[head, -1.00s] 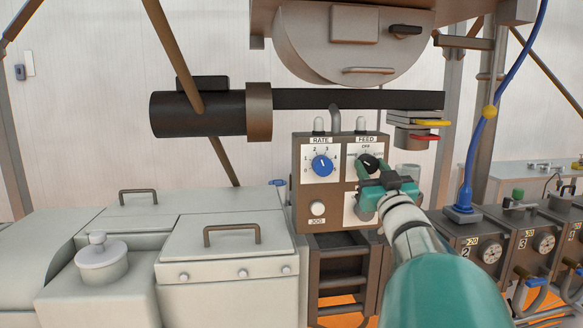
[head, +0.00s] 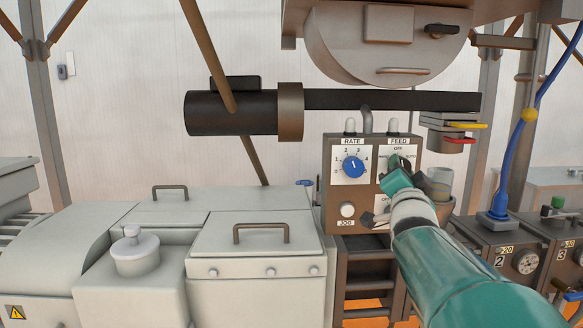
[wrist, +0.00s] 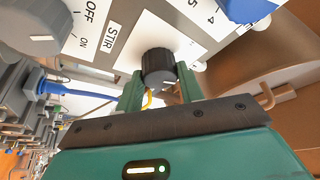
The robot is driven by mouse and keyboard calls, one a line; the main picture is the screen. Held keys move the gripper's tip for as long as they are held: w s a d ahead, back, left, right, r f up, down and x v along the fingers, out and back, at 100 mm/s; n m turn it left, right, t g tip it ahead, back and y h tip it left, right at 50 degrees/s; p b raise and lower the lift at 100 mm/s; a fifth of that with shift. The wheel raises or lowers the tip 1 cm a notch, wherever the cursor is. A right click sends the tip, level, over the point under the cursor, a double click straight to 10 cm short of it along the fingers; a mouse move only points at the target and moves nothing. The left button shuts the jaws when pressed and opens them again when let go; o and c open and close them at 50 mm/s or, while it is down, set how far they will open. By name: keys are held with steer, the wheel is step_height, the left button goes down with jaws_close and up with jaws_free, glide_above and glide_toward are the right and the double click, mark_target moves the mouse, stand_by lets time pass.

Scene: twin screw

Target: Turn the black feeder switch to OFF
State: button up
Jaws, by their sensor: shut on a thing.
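The black feeder switch (head: 399,162) is a round knob on the white FEED plate (head: 384,158) of the brown control box. My gripper (head: 396,176) covers part of it in the head view. OFF is printed at the top of that plate. In the wrist view, the black knob (wrist: 158,64) sits between the two green fingers of my gripper (wrist: 159,76), which is shut on it. I cannot clearly tell which mark the knob points at.
The blue RATE knob (head: 352,167) is left of the feeder switch, with the JOG button (head: 347,210) below. The grey STIR knob (wrist: 30,25) is close by in the wrist view. A grey cup-like part (head: 439,184) is right of the box.

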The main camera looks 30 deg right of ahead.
steer(key=shift+w+m+g, duration=0.1)
steer(key=shift+m+g, duration=0.5)
steer(key=shift+m, duration=0.9)
steer(key=o, duration=1)
steer(key=shift+w, duration=0.15)
steer(key=v, duration=1.4)
